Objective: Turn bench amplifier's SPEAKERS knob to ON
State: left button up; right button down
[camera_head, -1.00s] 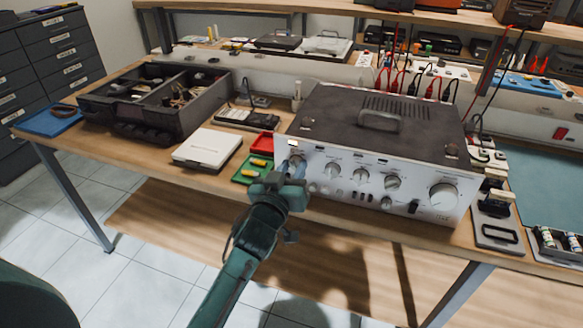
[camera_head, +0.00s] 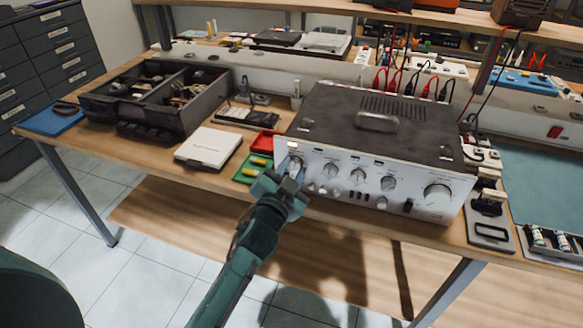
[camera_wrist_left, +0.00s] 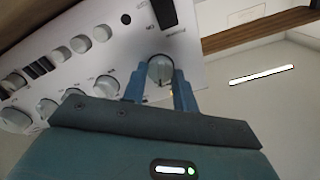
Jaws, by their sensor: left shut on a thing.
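The bench amplifier (camera_head: 370,120) stands on the bench with its silver front panel towards me. A round silver knob (camera_head: 295,162) sits at the panel's left end; it also shows in the left wrist view (camera_wrist_left: 160,68). I cannot read its label or setting, so I cannot tell from print that it is the SPEAKERS knob. My left gripper (camera_head: 290,174) is at this knob. In the left wrist view its two blue fingers (camera_wrist_left: 160,84) are shut on the knob, one on each side. My right gripper is not in view.
Other knobs (camera_head: 358,175) and a large dial (camera_head: 437,195) line the panel to the right. The space in front of the bench is free.

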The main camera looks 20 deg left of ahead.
pick_arm(q)
jog(key=shift+r+m, duration=0.15)
jog(key=shift+m, duration=0.45)
jog(key=o, duration=0.9)
jog(key=shift+w, duration=0.1)
jog(key=shift+o, duration=0.3)
jog(key=shift+f, duration=0.2)
